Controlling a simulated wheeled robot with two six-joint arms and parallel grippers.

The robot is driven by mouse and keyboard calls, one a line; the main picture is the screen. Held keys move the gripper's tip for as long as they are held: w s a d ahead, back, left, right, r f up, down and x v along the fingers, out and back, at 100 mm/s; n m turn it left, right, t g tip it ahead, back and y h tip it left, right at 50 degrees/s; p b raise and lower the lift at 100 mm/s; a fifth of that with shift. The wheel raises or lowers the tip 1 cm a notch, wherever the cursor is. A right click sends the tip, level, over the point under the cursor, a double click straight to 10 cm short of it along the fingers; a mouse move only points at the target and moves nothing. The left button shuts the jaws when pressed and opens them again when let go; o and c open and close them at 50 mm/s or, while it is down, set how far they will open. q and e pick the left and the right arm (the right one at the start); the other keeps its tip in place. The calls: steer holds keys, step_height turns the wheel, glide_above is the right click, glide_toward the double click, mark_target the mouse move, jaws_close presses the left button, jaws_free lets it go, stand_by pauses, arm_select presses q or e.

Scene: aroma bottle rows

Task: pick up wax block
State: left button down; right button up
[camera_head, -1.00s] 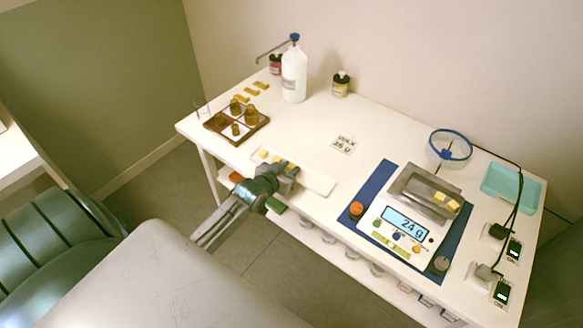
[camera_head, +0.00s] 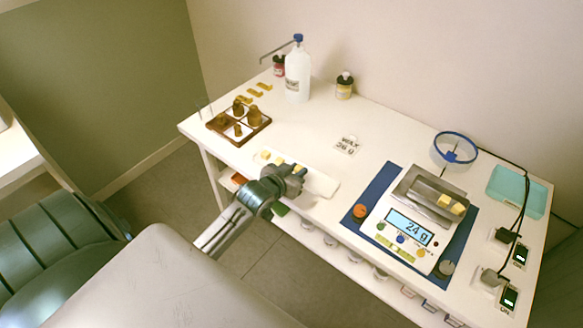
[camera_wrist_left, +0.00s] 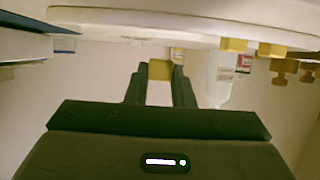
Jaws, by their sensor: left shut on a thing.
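My left gripper (camera_head: 298,180) is at the near edge of the white tray (camera_head: 322,186) in the head view. In the left wrist view its two dark fingers (camera_wrist_left: 160,86) are shut on a yellow wax block (camera_wrist_left: 159,70). Small pale yellow wax blocks (camera_head: 265,155) lie on the tray's left part, just beyond the gripper. The scale (camera_head: 397,228) on a blue mat (camera_head: 375,190) reads 24 g, and yellow wax blocks (camera_head: 445,201) sit in the metal pan (camera_head: 418,187) on it. A card (camera_head: 347,145) reads WAX 26 g. My right gripper is not in view.
A white pump bottle (camera_head: 297,75) and small jars (camera_head: 344,86) are at the back.

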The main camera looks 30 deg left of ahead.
arm_select(q)
steer(key=s+d, duration=0.2)
steer(key=d, duration=0.1)
steer(key=s+d+b, duration=0.1)
steer(key=s+d, duration=0.1)
steer(key=d, duration=0.1)
steer(key=s+d+r, duration=0.1)
steer(key=s+d, duration=0.1)
steer(key=d, duration=0.1)
steer(key=shift+d+b, duration=0.1)
steer(key=shift+b, duration=0.3)
steer(key=shift+s+d, duration=0.3)
steer(key=shift+d, duration=0.1)
steer(key=shift+d+r, duration=0.1)
steer(key=shift+r, duration=0.05)
